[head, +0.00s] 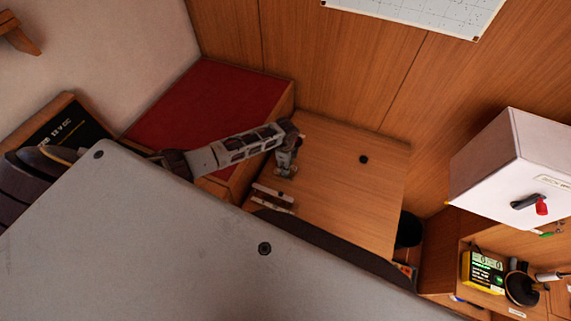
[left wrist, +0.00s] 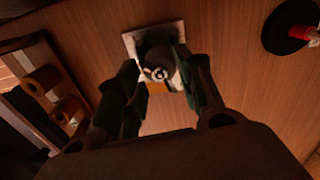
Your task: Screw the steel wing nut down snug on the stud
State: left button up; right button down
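In the left wrist view a pale square plate (left wrist: 132,42) lies on the wood surface. A grey round part with a bright ring at its centre, apparently the stud end and wing nut (left wrist: 159,73), stands over it. The nut's wings cannot be made out in the dark. My left gripper (left wrist: 160,75) has one dark finger on each side of this part, close to it; contact cannot be made out. In the head view my left gripper (head: 286,168) points down at the wooden table, and the stud there is hidden or too small to tell. My right gripper is not in view.
A pale slotted fixture (head: 272,197) lies nearby on the wooden table (head: 340,190). A red-topped bench (head: 205,110) stands behind to the left. A white box with a red-tipped lever (head: 490,165) hangs at right. A wooden rack with copper-coloured rolls (left wrist: 42,80) flanks the gripper.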

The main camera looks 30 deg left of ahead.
pick_arm(q)
jog(key=o, duration=0.6)
jog(key=shift+c, duration=0.2)
jog(key=shift+r, duration=2.5)
jog(key=shift+r, duration=0.1)
notch_tip(320, 180, up, 12)
jog(key=shift+s+f, duration=0.1)
jog(key=shift+f, duration=0.1)
